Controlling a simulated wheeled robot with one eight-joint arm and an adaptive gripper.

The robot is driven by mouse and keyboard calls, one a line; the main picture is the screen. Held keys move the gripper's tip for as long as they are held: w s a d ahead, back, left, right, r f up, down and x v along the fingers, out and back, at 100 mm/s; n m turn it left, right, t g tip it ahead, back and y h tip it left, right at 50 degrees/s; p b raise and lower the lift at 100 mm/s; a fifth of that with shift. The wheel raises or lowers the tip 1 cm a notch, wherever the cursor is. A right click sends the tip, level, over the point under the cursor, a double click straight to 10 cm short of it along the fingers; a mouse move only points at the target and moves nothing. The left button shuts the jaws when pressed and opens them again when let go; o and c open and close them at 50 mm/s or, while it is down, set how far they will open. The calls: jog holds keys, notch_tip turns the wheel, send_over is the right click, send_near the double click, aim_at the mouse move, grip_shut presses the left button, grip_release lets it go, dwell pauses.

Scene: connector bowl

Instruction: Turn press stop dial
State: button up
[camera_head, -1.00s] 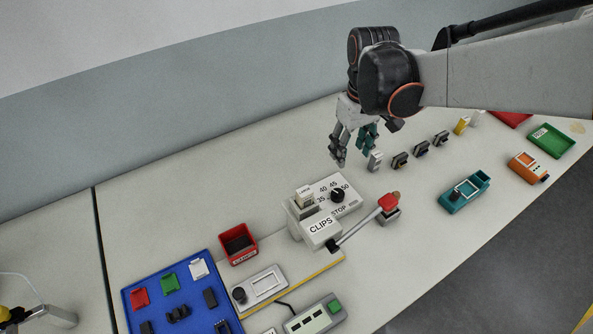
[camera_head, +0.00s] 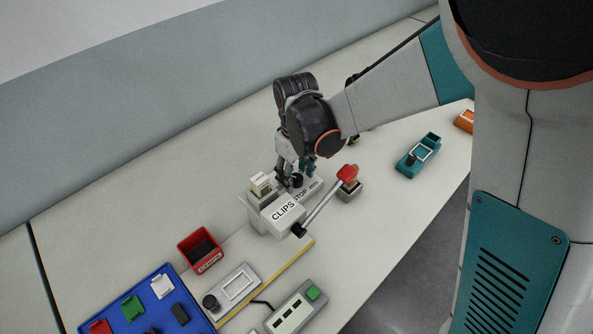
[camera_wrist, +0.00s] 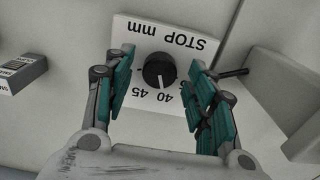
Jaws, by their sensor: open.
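The stop dial (camera_wrist: 159,71) is a round black knob on a white plate lettered "STOP mm" (camera_wrist: 165,35). Numbers including 40 and 45 are printed around it. In the wrist view, my open gripper (camera_wrist: 160,85) has one teal-padded finger on each side of the dial, with gaps between the pads and the knob.
The press has a lever with a red knob (camera_head: 347,173) reaching out to the right, close to my gripper. A small white block (camera_head: 261,183) stands on the press at left. A red bin (camera_head: 200,249), a blue tray (camera_head: 180,291) and a green-button box (camera_head: 292,312) lie in front. A teal fixture (camera_head: 418,156) is at right.

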jog(key=shift+f, duration=0.25)
jog(key=c, duration=1.1)
jog(key=shift+m, duration=0.3)
jog(key=m, duration=0.3)
jog(key=shift+m, duration=2.5)
